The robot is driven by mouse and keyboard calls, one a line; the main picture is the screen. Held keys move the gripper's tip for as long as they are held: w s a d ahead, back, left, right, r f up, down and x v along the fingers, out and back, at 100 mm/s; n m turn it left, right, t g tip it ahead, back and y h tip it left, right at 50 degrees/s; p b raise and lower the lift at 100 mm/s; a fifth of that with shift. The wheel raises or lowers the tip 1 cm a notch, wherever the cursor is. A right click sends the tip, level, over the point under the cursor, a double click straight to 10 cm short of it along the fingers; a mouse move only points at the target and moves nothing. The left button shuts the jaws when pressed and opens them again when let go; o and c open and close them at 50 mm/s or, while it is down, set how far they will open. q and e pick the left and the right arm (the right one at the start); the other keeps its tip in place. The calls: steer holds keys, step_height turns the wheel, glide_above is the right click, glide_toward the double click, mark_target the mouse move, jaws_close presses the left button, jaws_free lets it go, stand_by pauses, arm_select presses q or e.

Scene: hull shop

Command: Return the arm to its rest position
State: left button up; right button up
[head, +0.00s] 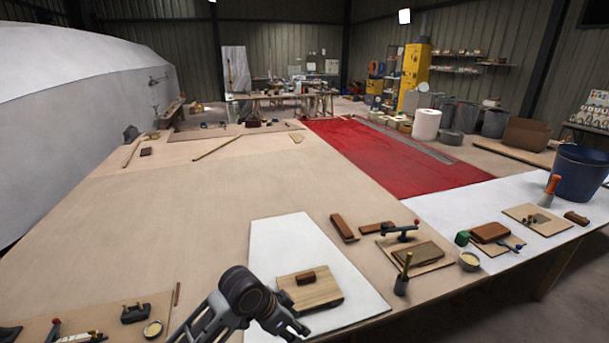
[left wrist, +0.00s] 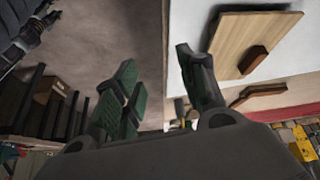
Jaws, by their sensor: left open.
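My left gripper (head: 292,323) is at the bottom middle of the head view, at the front edge of the table. It is just in front of a light wooden board (head: 325,293) with a small brown block (head: 305,278) on it. In the left wrist view, the two fingers of the left gripper (left wrist: 156,58) are spread apart with nothing between them. The board (left wrist: 232,38) and block (left wrist: 253,61) show there at the upper right, apart from the fingers. My right gripper is not visible in the head view.
The board lies on a white sheet (head: 285,240) on the large table (head: 170,210). To the right are brown blocks (head: 343,228), a clamp (head: 400,231) on a board, and a blue bucket (head: 578,172). Tools and a small dish (head: 153,329) lie at front left. The table's middle is clear.

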arm_select(q)
steer(key=s+a+f+n+t+y, duration=0.1)
steer(key=s+a+f+n+y, duration=0.3)
steer(key=s+a, duration=0.5)
steer(key=s+a+f+n+y, duration=0.1)
steer(key=s+a+f+n, duration=0.2)
steer(key=s+a+n, duration=0.55)
step_height(320, 180, down, 33)
steer(key=a+m+g, duration=0.1)
steer(key=a+m, duration=0.2)
steer(key=s+a+f, duration=0.2)
steer(key=s+f, duration=0.7)
steer(key=s, duration=0.2)
steer(key=s+a+f+g, duration=0.1)
steer(key=s+a+f, duration=0.2)
steer(key=s+f, duration=0.7)
steer(key=shift+s+f, duration=0.25)
steer(key=shift+s, duration=0.2)
stand_by(0.4)
